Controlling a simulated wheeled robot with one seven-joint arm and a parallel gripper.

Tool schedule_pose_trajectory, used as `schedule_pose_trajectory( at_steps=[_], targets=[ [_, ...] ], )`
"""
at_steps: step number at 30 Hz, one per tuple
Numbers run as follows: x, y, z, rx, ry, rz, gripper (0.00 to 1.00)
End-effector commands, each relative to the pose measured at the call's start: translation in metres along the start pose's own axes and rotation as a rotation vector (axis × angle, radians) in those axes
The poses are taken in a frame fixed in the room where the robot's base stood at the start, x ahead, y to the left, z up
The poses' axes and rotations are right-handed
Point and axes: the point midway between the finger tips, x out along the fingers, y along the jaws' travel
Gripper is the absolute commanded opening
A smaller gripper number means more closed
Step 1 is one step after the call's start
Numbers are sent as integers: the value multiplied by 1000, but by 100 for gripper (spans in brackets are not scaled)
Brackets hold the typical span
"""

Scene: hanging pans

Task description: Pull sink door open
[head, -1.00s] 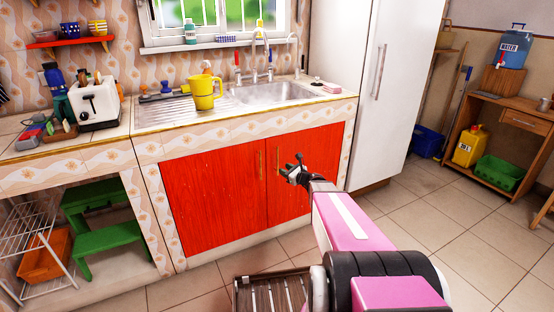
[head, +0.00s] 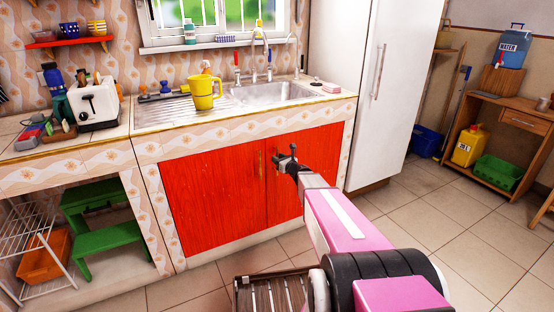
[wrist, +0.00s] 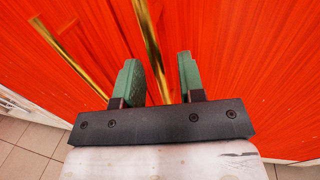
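The sink cabinet has two red doors, a left one (head: 212,195) and a right one (head: 310,180), both closed. The left door's slim gold handle (head: 261,165) shows in the head view and also at the left of the wrist view (wrist: 65,55). The right door's gold handle (wrist: 149,45) runs between my gripper's fingers in the wrist view, nearer the left finger; contact cannot be told. My gripper (wrist: 158,72) is open, with green finger pads. In the head view my gripper (head: 283,160) is in front of the right door and partly hides its handle.
The sink counter above holds a yellow jug (head: 204,92) and a basin (head: 270,93). A white fridge (head: 386,85) stands right of the cabinet. A green step stool (head: 105,240) is under the left counter.

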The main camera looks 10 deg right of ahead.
Motion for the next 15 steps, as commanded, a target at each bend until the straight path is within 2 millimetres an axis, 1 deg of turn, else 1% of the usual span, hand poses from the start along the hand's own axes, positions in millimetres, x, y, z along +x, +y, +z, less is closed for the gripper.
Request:
schedule_pose_trajectory(
  at_steps=[1, 3, 11, 12, 15],
  targets=[
    [7, 0, -1, 0, 0, 0, 36],
    [11, 0, 0, 0, 1, 0, 36],
    [12, 0, 0, 0, 1, 0, 36],
    [12, 0, 0, 0, 1, 0, 30],
    [12, 0, 0, 0, 1, 0, 0]
  ],
)
